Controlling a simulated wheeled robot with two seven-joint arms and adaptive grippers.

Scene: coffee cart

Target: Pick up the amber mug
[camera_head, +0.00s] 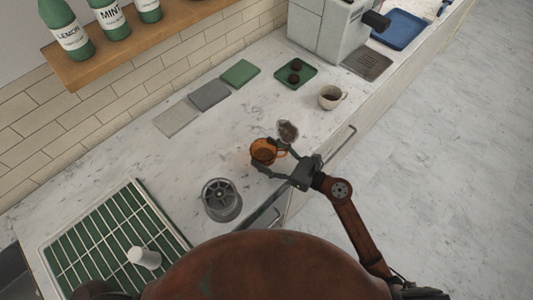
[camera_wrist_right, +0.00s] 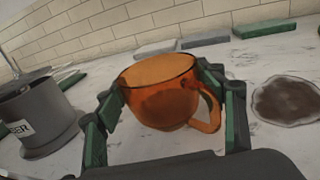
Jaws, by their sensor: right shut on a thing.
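The amber mug (camera_head: 264,152) is a see-through orange cup near the front of the marble counter. In the right wrist view the amber mug (camera_wrist_right: 160,90) sits upright between the fingers, its handle to the right. My right gripper (camera_head: 270,160) reaches in from the right in the head view and is shut on the mug. In the right wrist view both green fingers of the gripper (camera_wrist_right: 168,105) press its sides. I cannot tell whether the mug's base touches the counter. My left gripper does not show.
A brown spill (camera_head: 287,131) lies just beside the mug. A grey canister (camera_head: 221,200) stands to its left. A cream cup (camera_head: 331,97) is farther right. A green rack (camera_head: 108,245) holds a white cup (camera_head: 145,258). Three flat mats (camera_head: 210,95) lie near the wall.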

